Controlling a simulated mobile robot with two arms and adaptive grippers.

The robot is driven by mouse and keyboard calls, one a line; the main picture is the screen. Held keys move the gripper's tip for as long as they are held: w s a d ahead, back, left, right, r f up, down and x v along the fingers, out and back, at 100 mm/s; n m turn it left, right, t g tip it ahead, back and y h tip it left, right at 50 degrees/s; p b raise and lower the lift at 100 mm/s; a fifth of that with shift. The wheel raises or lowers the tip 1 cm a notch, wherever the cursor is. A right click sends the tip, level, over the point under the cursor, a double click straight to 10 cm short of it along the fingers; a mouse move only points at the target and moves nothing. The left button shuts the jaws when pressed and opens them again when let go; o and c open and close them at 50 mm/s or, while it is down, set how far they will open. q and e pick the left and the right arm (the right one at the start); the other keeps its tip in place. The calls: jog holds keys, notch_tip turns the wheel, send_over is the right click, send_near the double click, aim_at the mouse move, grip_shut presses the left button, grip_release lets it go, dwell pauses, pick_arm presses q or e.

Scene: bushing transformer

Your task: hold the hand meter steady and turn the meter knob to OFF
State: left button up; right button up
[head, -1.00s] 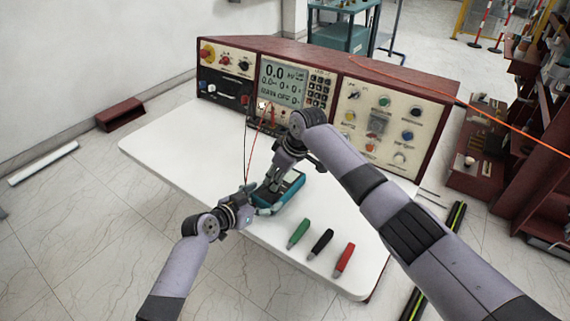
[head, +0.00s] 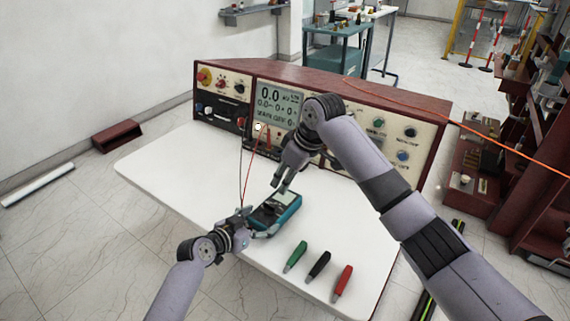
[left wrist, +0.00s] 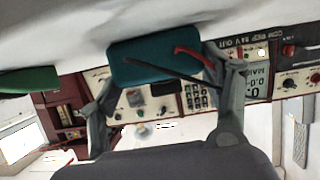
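The hand meter (head: 289,214), teal with a dark face, lies on the white table. My left gripper (head: 250,224) is at its left end; in the left wrist view its fingers (left wrist: 165,80) lie along both sides of the teal meter body (left wrist: 150,62) and appear closed on it. My right gripper (head: 281,186) points down just above the meter's far part, apart from its face as far as I can see. Whether its fingers are shut is unclear. The knob is too small to read its setting. Red and black leads cross the meter in the left wrist view.
A maroon console (head: 340,85) with a screen and knobs stands at the table's back. Green (head: 295,256), black (head: 318,265) and red (head: 342,282) probes lie at the front right. The white table (head: 170,170) is clear at left. Thin leads hang near the left gripper.

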pick_arm(q)
jog(key=o, duration=0.6)
jog(key=shift+c, duration=0.2)
